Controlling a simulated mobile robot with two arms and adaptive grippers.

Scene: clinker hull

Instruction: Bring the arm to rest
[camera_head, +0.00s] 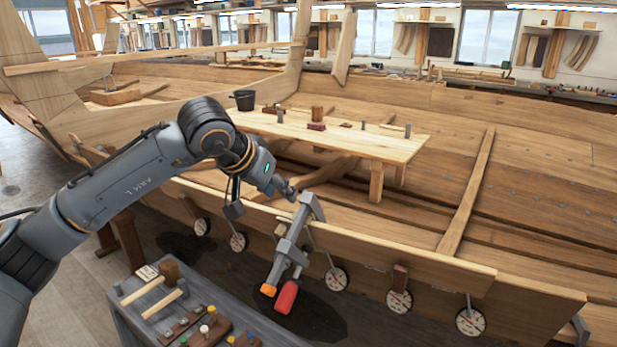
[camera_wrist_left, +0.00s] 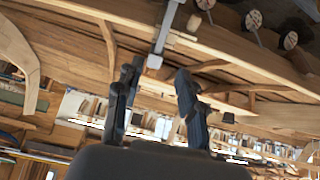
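My left arm (camera_head: 130,180) reaches in from the left in the head view. Its gripper (camera_head: 289,192) is by the hull plank's top edge, close to the upper end of a grey clamp (camera_head: 290,240) with a red handle and an orange tip. The clamp sits on the plank edge and hangs down outside it. In the left wrist view the two dark fingers of the gripper (camera_wrist_left: 156,85) stand apart with nothing between them. A grey bar of the clamp (camera_wrist_left: 166,28) shows beyond the fingertips. My right gripper is in neither view.
A grey cart (camera_head: 130,318) with mallets and small tools stands below the arm. Round dials (camera_head: 336,279) hang along the hull plank (camera_head: 440,275). A wooden bench (camera_head: 365,142) with small blocks and a dark bucket (camera_head: 244,100) stand inside the hull.

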